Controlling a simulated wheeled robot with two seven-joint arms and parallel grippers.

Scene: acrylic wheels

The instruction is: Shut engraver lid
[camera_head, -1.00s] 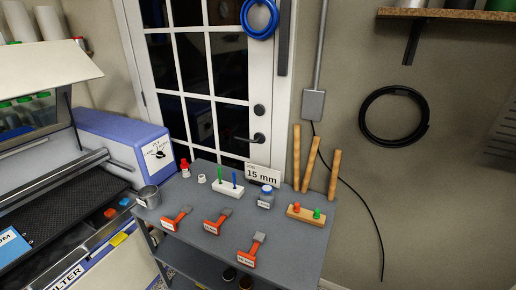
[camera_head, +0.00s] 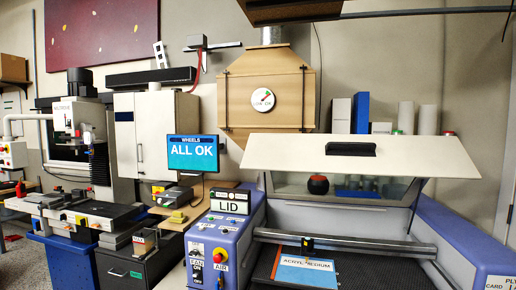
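The engraver lid (camera_head: 290,152) is a cream panel with a black handle (camera_head: 350,149), raised open above the engraver at the right. Below it the engraver bed (camera_head: 345,270) shows dark, with a blue and white sheet marked "ACRYL MEDIUM" (camera_head: 306,272) lying on it. A metal rail (camera_head: 345,242) crosses above the bed. The blue control panel (camera_head: 215,245) on the left of the engraver carries a "LID" sign (camera_head: 228,206), knobs and a red button. Neither of my grippers is in view.
A screen reading "ALL OK" (camera_head: 193,153) stands left of the engraver. A milling machine (camera_head: 82,130) and a white cabinet (camera_head: 150,140) are further left. A wooden hood with a gauge (camera_head: 265,95) hangs behind. White rolls (camera_head: 406,117) stand behind the lid.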

